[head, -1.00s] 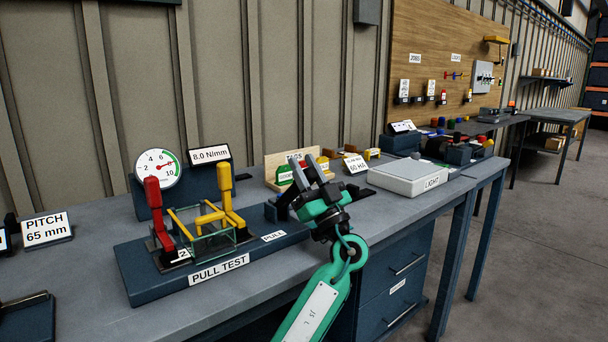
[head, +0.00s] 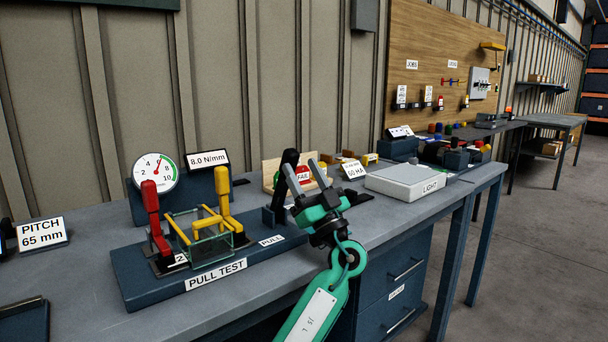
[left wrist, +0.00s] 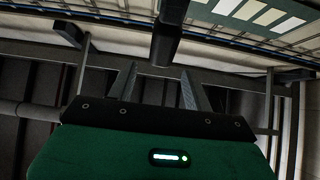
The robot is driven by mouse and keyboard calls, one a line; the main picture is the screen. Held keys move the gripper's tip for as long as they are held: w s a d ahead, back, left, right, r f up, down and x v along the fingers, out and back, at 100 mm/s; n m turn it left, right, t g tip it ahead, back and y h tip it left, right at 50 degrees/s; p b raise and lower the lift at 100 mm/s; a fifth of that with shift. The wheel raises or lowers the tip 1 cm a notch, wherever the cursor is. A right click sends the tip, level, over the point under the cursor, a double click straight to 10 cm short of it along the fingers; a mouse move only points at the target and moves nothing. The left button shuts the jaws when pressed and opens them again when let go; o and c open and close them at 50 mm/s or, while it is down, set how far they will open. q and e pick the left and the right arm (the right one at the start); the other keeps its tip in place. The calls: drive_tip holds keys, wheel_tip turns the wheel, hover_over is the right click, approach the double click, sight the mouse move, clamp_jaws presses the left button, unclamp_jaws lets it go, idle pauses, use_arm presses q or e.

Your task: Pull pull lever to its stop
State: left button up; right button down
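The black pull lever (head: 279,196) stands nearly upright at the right end of the blue PULL TEST fixture (head: 130,290), behind the PULL label. My left gripper (head: 299,165) is just right of and in front of the lever, its two fingers spread and nothing seen between them. In the left wrist view, my fingers (left wrist: 157,70) are apart, and a dark post, probably the lever (left wrist: 168,35), shows beyond the tips. The gauge (head: 156,172) has its red needle pointing up, near mid-scale. A red clamp handle (head: 151,205) and a yellow one (head: 223,192) stand on the fixture. My right gripper is out of view.
A grey LIGHT box (head: 402,181) sits on the bench to the right. Behind my gripper is a wooden tray (head: 271,170) with tags. A PITCH sign (head: 42,232) stands at left. The bench's front strip is mostly clear.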

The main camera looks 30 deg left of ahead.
use_arm(q)
drive_tip(key=shift+d+f, duration=0.15)
drive_tip(key=shift+f, duration=0.1)
drive_tip(key=s+d+f, duration=0.1)
drive_tip(key=s+d, duration=0.4)
drive_tip(key=d, duration=0.7)
drive_tip(key=shift+s+d+f, duration=0.2)
drive_tip(key=shift+d+f, duration=0.15)
drive_tip(key=shift+f, duration=0.05)
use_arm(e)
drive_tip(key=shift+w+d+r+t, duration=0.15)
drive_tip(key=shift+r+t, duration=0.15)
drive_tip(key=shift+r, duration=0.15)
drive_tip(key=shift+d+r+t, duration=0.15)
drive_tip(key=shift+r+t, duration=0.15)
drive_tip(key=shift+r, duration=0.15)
